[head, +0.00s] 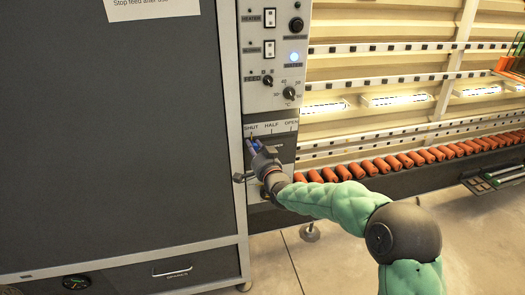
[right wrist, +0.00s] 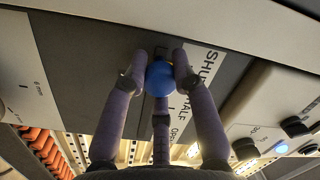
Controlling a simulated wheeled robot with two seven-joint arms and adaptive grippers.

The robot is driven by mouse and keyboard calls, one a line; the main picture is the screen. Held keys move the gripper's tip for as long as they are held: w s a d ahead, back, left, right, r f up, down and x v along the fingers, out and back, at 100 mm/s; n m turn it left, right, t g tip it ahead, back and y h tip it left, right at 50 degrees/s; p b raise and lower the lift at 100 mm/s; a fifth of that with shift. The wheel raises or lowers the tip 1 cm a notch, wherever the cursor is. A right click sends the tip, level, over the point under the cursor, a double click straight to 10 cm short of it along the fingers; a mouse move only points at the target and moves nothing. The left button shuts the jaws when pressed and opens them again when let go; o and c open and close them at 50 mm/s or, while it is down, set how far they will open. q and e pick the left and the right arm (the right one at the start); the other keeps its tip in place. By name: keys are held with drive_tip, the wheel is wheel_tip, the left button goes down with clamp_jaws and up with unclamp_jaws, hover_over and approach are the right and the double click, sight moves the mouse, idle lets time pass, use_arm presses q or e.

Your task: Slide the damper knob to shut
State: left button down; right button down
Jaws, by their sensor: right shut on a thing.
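The white scale (head: 270,128) above reads SHUT, HALF, OPEN from left to right. In the head view the knob sits below the SHUT end. The gripper hides part of the slot. My left gripper is not in view.
Switches, a blue lit button (head: 294,57) and dials (head: 289,93) sit above the scale. A big dark cabinet panel (head: 120,150) fills the left. To the right, a conveyor of orange rollers (head: 410,160) runs beside my arm. Open floor lies below.

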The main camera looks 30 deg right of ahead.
drive_tip(key=shift+a, duration=0.2)
drive_tip(key=c, duration=1.1)
unclamp_jaws()
drive_tip(key=shift+c, duration=0.2)
drive_tip(key=shift+o, duration=0.8)
drive_tip(key=shift+w+a, duration=0.1)
drive_tip(key=shift+d, duration=0.2)
